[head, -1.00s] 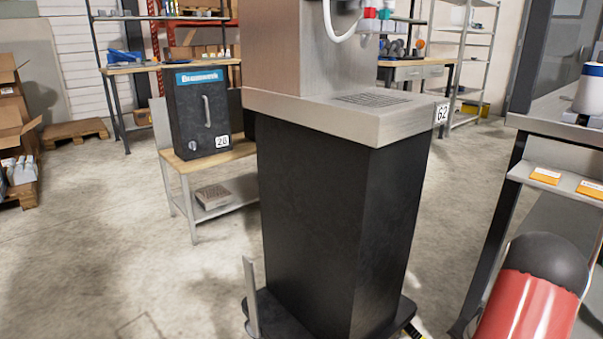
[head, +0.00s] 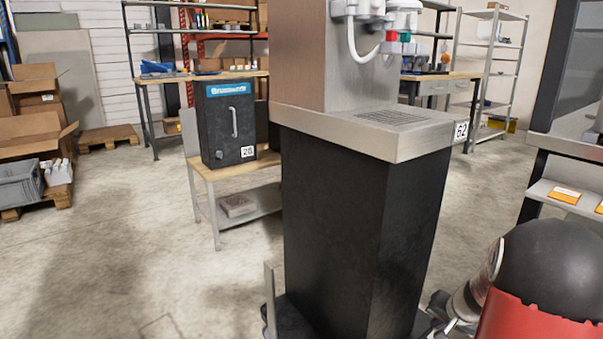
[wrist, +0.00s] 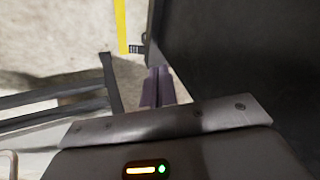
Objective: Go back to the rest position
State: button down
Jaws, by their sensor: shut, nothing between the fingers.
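My gripper (wrist: 158,88) shows in the wrist view with its two fingers together and nothing between them. It points toward the concrete floor beside a large dark panel that fills the right of that view. In the head view my arm is at the lower right, beside the black pedestal (head: 350,220) of the dispenser numbered 62. I cannot make out the fingertips in the head view.
The dispenser's metal ledge with drain grate (head: 395,117) stands close ahead. A black cabinet numbered 28 (head: 225,130) sits on a low bench at left. A shelf table (head: 575,198) is at right. Open cardboard boxes (head: 35,130) stand far left.

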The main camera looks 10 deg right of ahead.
jog(key=s+a+r+n+y+p, duration=0.1)
jog(key=s+a+r+n, duration=0.1)
jog(key=a+r, duration=0.6)
jog(key=s+a+r+n+p, duration=0.1)
jog(key=s+a+r+n, duration=0.2)
jog(key=a+r, duration=0.55)
jog(key=s+a+r+n, duration=0.1)
jog(key=s+a+r, duration=0.1)
jog(key=s+a, duration=0.3)
jog(key=s+a+r+n+p, duration=0.1)
jog(key=s+a, duration=0.4)
jog(key=s, duration=0.5)
notch_tip(320, 180, up, 2)
jog(key=shift+s+n+h, duration=0.2)
jog(key=shift+n+h, duration=0.2)
jog(key=shift+n, duration=0.4)
jog(key=shift+w, duration=0.1)
